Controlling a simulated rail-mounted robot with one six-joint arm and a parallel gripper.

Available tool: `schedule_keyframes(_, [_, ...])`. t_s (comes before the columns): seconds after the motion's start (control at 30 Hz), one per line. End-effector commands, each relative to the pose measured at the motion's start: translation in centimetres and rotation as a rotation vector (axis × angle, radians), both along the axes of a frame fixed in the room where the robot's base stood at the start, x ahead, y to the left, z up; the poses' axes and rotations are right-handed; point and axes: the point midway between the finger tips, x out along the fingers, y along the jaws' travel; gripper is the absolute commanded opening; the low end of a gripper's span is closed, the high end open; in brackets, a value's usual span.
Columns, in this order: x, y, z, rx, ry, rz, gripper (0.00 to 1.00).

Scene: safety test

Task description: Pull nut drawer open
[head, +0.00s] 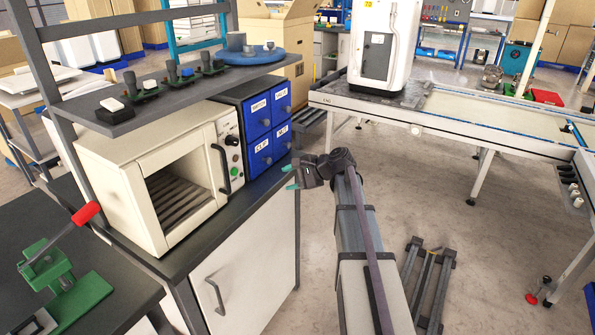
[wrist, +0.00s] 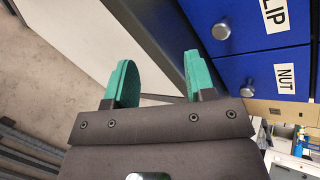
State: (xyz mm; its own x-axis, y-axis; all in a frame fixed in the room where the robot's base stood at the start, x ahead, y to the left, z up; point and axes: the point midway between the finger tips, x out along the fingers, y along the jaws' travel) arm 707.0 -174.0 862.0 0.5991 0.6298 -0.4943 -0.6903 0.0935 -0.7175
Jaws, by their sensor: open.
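The nut drawer (head: 283,131) is the lower right drawer of a blue four-drawer cabinet in the head view. It looks shut, flush with its neighbours. In the wrist view, the NUT label (wrist: 285,78) and the drawer's round metal knob (wrist: 250,91) are at the right. My gripper (head: 290,177) is open and empty, in front of and below the cabinet in the head view. Its two green fingertips show apart in the wrist view (wrist: 160,75). The knob lies to the right of both fingers there, not between them, and nothing touches it.
The clip drawer (head: 262,146) is beside the nut drawer, its knob (wrist: 221,30) close by. A cream oven (head: 150,190) with an open window stands left of the cabinet. The dark counter edge and white cupboard (head: 245,265) lie below.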

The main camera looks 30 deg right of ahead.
Motion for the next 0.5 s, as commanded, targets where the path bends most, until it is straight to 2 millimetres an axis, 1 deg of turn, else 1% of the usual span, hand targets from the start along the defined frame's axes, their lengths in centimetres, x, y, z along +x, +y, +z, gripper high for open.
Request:
schedule_keyframes(0.03, [3.3,-4.2,-3.1,0.191,-0.002,-0.130,0.50])
schedule_keyframes(0.07, [4.6,-6.2,-2.6,0.323,-0.001,-0.202,0.50])
schedule_keyframes(0.1, [5.8,-8.5,-1.7,0.480,0.004,-0.276,0.50])
schedule_keyframes(0.2, [7.3,-12.0,0.2,0.739,0.021,-0.370,0.50])
schedule_keyframes(0.3, [7.4,-13.0,1.3,0.822,0.029,-0.393,0.50])
schedule_keyframes(0.4, [7.6,-12.7,1.6,0.824,0.030,-0.391,0.50])
schedule_keyframes(0.5, [8.5,-12.0,1.6,0.822,0.030,-0.389,0.50])
